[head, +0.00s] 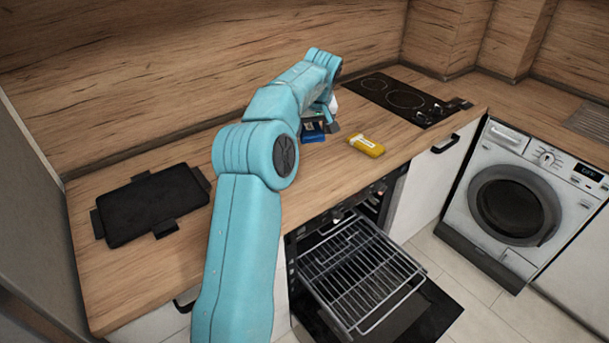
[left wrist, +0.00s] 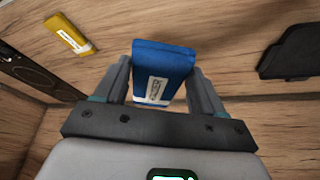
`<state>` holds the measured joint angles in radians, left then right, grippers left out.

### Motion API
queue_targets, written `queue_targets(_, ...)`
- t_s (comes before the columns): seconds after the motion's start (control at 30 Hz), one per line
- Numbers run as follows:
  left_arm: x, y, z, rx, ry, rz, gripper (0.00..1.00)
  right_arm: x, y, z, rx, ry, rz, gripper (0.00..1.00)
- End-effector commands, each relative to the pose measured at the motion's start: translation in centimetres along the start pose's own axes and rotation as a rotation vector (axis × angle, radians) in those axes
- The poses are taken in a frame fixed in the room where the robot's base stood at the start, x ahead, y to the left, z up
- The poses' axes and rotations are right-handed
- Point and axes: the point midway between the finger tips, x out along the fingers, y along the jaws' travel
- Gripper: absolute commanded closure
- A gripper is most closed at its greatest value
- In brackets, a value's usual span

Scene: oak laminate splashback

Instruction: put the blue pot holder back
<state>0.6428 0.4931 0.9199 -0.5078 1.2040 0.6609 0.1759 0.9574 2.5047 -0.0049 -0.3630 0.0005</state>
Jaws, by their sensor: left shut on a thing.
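The blue pot holder (head: 311,137) is a small flat blue block with a white label. In the head view it is near the middle of the wooden counter, partly hidden by my left arm. My left gripper (head: 325,129) is shut on it. In the left wrist view the blue pot holder (left wrist: 164,62) sits between both fingers of my left gripper (left wrist: 160,78), its label facing the camera. I cannot tell whether it touches the counter. My right gripper is not in view.
A yellow packet-like block (head: 366,145) lies to the right of the blue pot holder. A black tray-like slab (head: 152,206) lies on the left counter. A black hob (head: 400,98) is at the back right. The oven is open below, its rack (head: 355,270) pulled out.

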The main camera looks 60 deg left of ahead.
Motion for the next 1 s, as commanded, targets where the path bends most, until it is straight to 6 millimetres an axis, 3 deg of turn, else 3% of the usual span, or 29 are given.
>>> queue_targets(0.17, 0.2, -0.6, -0.7, -0.033, 0.013, -0.018, 0.68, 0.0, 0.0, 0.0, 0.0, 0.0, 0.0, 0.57)
queue_targets(0.6, 11.2, -0.7, 3.8, -0.031, 0.01, -0.019, 0.68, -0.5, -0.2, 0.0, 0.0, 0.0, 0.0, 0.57)
queue_targets(1.0, 16.4, -0.6, 5.9, -0.031, 0.011, -0.019, 0.68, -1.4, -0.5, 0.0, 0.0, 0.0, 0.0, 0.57)
